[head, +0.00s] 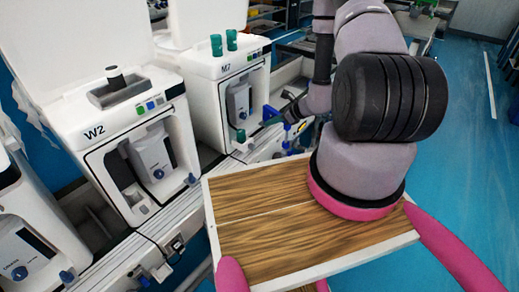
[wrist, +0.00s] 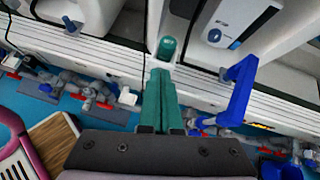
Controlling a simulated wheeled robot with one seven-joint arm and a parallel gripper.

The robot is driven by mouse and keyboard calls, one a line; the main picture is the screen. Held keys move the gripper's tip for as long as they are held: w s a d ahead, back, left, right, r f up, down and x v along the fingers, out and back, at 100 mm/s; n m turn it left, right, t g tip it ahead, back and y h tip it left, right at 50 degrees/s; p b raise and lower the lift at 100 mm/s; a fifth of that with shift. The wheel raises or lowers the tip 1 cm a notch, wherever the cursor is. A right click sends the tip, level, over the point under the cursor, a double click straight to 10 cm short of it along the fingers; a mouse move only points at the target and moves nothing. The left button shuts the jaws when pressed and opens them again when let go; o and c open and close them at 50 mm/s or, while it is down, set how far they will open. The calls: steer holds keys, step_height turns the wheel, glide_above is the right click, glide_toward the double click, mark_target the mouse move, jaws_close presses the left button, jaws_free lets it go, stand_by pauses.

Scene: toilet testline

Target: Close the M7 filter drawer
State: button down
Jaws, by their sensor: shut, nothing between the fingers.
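The white M7 machine (head: 205,95) stands at the back centre, with its label on the upper front. A green knob (head: 240,136) sits low at its front, on what looks like the filter drawer's narrow white front. The knob also shows in the wrist view (wrist: 167,44). How far the drawer sticks out is hard to tell. My gripper (head: 268,122) is just right of the knob in the head view. In the wrist view its green fingers (wrist: 161,78) are shut and empty, pointing at the knob. Whether they touch it is unclear.
The W2 machine (head: 88,132) stands left of M7. A blue bracket (wrist: 238,90) is close to the right of my fingers. Pipes with red handles (wrist: 88,97) run below the white ledge. Blue floor (head: 470,120) is open at the right.

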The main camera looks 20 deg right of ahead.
mark_target(242, 139)
steer(key=s+d+f+m+h, duration=0.2)
steer(key=s+d+f+m, duration=0.15)
steer(key=f, duration=0.65)
steer(key=w+a+r+x, duration=0.1)
steer(key=a+r+x, duration=0.1)
steer(key=x, duration=1)
steer(key=shift+f+n, duration=0.2)
steer(key=shift+n, duration=0.15)
steer(key=shift+w+a, duration=0.15)
steer(key=shift+w, duration=0.05)
steer(key=w+a, duration=0.1)
steer(key=w, duration=0.1)
steer(key=w+a, duration=0.2)
steer(key=w, duration=0.1)
steer(key=w+a, duration=0.2)
steer(key=shift+w+a, duration=0.25)
steer(key=shift+w, duration=0.05)
steer(key=shift+w+a+r, duration=0.1)
steer(key=shift+w+a, duration=0.1)
steer(key=shift+w, duration=0.05)
